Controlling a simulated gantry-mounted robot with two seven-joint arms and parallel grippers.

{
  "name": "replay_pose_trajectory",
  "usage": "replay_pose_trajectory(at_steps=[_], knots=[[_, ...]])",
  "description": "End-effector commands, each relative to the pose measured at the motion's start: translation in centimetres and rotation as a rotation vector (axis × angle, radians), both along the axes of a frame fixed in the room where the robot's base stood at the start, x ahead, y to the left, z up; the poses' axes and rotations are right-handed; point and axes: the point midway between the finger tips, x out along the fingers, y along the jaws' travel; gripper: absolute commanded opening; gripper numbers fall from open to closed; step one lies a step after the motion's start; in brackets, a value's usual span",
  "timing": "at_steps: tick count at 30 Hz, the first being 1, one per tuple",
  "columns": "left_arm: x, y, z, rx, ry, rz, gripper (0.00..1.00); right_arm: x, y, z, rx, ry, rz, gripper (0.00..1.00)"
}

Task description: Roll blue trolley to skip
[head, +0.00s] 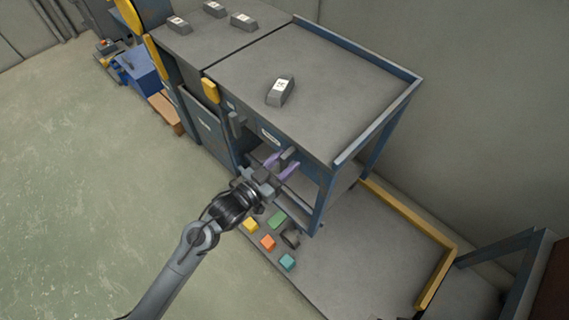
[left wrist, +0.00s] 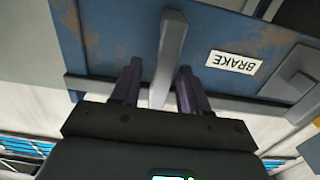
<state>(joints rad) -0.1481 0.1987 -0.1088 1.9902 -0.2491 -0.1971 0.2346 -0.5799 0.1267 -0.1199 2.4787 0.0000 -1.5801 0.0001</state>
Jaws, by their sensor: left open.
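A blue-framed unit (head: 400,97) with a grey top stands against the wall; it may be the blue trolley, but its wheels are not clear. In the left wrist view, a worn blue panel (left wrist: 110,35) carries an upside-down label (left wrist: 233,62) reading BRAKE. My left gripper (head: 281,165) is open at the unit's front, below its top. In the left wrist view, its purple fingers (left wrist: 158,82) stand apart on either side of a grey bar (left wrist: 172,45), with gaps visible. My right gripper is not in view. I cannot identify the skip with certainty.
A grey ingot (head: 280,92) lies on the unit's top, and several more lie on the adjoining top. Coloured blocks (head: 268,242) sit on the low grey platform below, which has a yellow rail (head: 410,222). A blue box (head: 142,70) stands far left. Open green floor lies left.

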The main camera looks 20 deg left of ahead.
Motion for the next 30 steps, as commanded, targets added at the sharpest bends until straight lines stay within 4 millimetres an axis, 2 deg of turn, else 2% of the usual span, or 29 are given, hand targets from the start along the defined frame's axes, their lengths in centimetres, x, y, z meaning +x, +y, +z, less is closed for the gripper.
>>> replay_pose_trajectory(at_steps=[10, 19, 30], knots=[[0.3, -0.12, 0.04, 0.0, 0.0, 0.0, 0.45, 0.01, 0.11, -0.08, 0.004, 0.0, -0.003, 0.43], [0.28, -0.11, 0.04, 0.0, 0.0, 0.0, 0.0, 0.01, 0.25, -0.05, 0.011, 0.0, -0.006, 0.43], [0.23, -0.22, 0.12, 0.0, 0.0, 0.0, 0.0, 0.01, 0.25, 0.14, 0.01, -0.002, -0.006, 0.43]])
